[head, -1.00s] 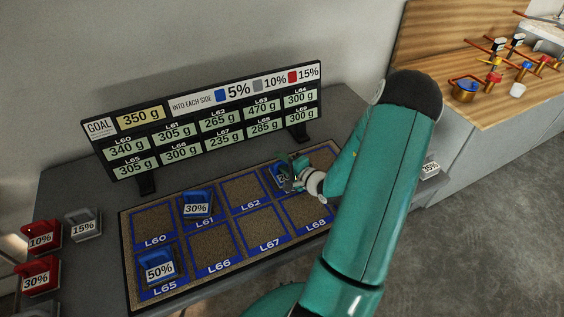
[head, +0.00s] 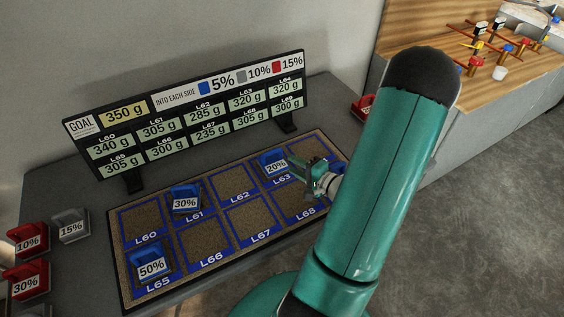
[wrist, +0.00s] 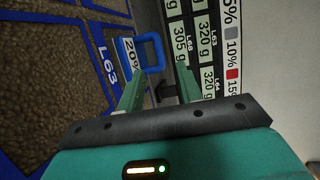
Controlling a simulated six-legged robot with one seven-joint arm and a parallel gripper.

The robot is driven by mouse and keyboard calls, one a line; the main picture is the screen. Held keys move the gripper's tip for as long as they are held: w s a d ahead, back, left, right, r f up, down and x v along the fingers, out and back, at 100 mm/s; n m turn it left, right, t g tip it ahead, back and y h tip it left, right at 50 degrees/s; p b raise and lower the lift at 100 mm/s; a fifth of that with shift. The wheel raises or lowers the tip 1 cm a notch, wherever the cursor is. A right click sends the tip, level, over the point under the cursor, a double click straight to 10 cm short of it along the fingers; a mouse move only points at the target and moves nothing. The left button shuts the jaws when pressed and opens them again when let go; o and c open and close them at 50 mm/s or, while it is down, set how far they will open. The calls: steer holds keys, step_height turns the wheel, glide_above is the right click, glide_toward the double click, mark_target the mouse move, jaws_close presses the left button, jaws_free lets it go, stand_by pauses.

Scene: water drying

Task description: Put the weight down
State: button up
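The blue weight marked 20% (head: 274,163) stands upright on the pad labelled L63 of the square-marked mat (head: 115,235). It also shows in the wrist view (wrist: 150,50), beyond my fingertips. My gripper (head: 308,168) is just to the right of this weight in the head view. In the wrist view my gripper (wrist: 158,72) has its two green fingers apart, with nothing held between them. The weight appears free of the fingers. Part of the right end of the mat is hidden behind my arm.
Blue weights marked 30% (head: 185,200) and 50% (head: 150,265) stand on L61 and L65. Red weights (head: 27,240) and a grey 15% weight (head: 70,226) stand left of the mat. The reading board (head: 190,110) stands close behind the mat.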

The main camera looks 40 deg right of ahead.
steer(key=w+a+r+n+g+y, duration=0.1)
steer(key=a+r+n+g+y, duration=0.4)
steer(key=a, duration=0.7)
steer(key=w+a+r+n+g+y, duration=0.25)
steer(key=a+r+n+g, duration=0.35)
steer(key=a, duration=0.5)
steer(key=s+a+r+n+h, duration=0.3)
steer(key=s+a+r+h, duration=0.1)
steer(key=r, duration=0.3)
steer(key=s+a+r+n+h, duration=0.4)
steer(key=s+r, duration=0.1)
steer(key=r, duration=0.2)
steer(key=shift+t, duration=0.4)
steer(key=shift+r, duration=0.1)
